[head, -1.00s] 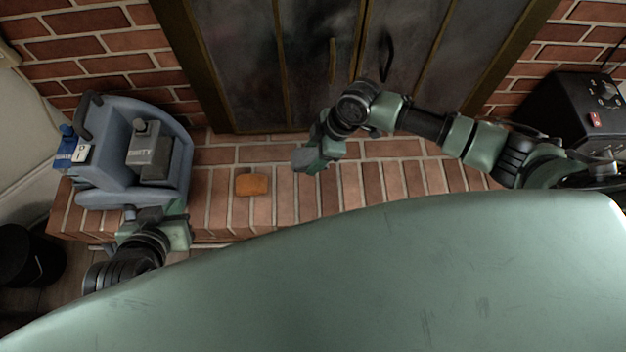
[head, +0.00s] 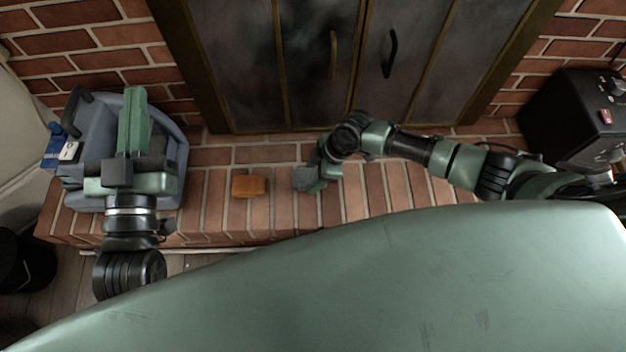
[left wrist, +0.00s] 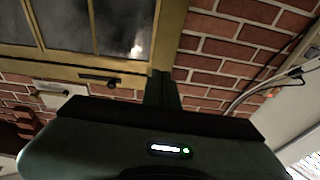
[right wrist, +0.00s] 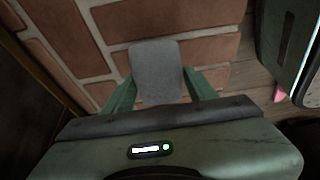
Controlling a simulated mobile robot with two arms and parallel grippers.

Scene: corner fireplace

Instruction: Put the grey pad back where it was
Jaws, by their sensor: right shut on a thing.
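The grey pad (right wrist: 157,70) is between the fingers of my right gripper (right wrist: 160,92), which is shut on it; brick shows beyond it in the right wrist view. In the head view the grey pad (head: 304,180) and right gripper (head: 316,180) are over the brick hearth, right of the orange block. I cannot tell whether the pad touches the bricks. My left gripper (head: 133,92) is over the blue caddy at the left and hides part of it. In the left wrist view its fingers (left wrist: 163,88) are together, with nothing seen between them.
The orange block (head: 249,186) lies on the brick hearth (head: 385,190). The blue caddy (head: 172,125) stands at the hearth's left end, with a blue bottle (head: 56,148) at its side. Dark fireplace doors (head: 320,60) stand behind. A black box (head: 570,115) is at the right.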

